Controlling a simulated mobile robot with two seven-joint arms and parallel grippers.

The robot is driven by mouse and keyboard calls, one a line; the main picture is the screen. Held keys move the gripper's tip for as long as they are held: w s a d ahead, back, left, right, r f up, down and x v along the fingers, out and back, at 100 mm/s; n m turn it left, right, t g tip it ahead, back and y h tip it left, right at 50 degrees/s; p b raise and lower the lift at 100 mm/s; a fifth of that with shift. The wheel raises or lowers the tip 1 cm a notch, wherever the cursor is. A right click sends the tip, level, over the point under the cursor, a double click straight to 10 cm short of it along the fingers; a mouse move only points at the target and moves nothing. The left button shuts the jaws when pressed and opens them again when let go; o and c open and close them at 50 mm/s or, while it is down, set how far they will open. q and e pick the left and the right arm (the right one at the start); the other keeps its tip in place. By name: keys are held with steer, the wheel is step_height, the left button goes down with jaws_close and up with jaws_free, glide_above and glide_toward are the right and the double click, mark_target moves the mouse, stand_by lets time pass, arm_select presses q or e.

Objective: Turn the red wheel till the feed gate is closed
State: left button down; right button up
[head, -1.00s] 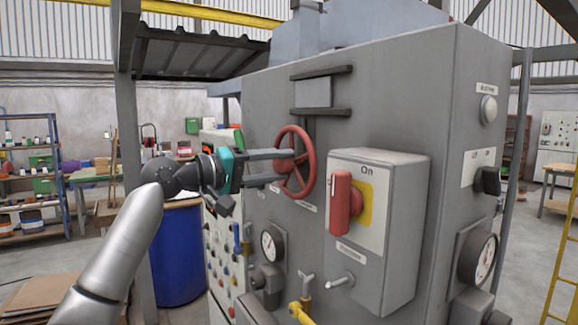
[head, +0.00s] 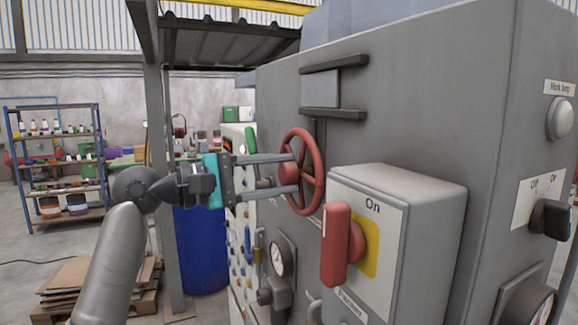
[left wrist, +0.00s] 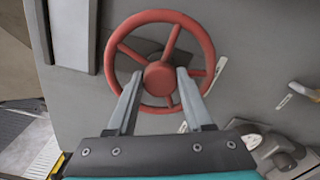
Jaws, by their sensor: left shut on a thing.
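The red wheel (head: 317,170) is mounted on the grey machine's front face. It has a round rim, several spokes and a hub, which the left wrist view (left wrist: 160,75) shows face on. My left gripper (head: 295,173) is at the wheel, its two long grey fingers reaching in over the rim, one on each side of the hub. The fingers hold the wheel. A grey plate (head: 320,90) sits between two dark rails above the wheel, with a dark upright strip below it; whether it is the feed gate, and how far closed, I cannot tell. My right gripper is out of view.
A grey switch box (head: 425,210) with a red handle (head: 336,245) marked "On" juts out right of the wheel. A gauge (head: 277,260) sits below the wheel. A blue barrel (head: 203,250) stands behind my left arm, and shelves (head: 62,165) stand at the far left.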

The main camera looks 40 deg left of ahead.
arm_select(q)
steer(key=shift+r+n, duration=0.1)
steer(key=shift+n, duration=0.2)
stand_by(0.4)
steer(key=shift+c, duration=1.4)
jaws_free()
steer(key=shift+s, duration=0.1)
steer(key=b+v, duration=0.3)
steer(key=v, duration=1.2)
steer(key=shift+a, duration=0.1)
